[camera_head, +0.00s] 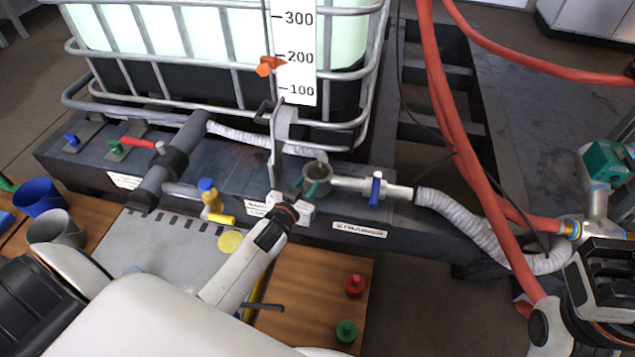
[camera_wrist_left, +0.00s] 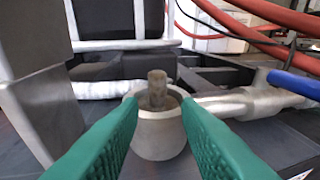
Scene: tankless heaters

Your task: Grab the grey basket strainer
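A grey round cup-like housing (camera_wrist_left: 158,138) with an open top stands straight ahead in the left wrist view. A grey-brown cylindrical piece, which looks like the basket strainer (camera_wrist_left: 157,84), sticks up inside it. In the head view the housing (camera_head: 317,175) sits on the dark bench, joined to a pipe on its right. My left gripper (camera_head: 313,187) is at its near side. In the wrist view its green fingers (camera_wrist_left: 160,108) are apart, one to each side of the cylinder, with nothing held. My right gripper (camera_head: 600,275) is at the right edge; its fingertips cannot be made out.
A blue-handled valve (camera_head: 376,190) is on the pipe right of the housing. A bracket with a scale (camera_head: 295,60) rises behind it, before a caged tank. Red hoses (camera_head: 465,150) hang at right. A yellow-handled fitting (camera_head: 212,203) and a grey cup (camera_head: 55,230) are left.

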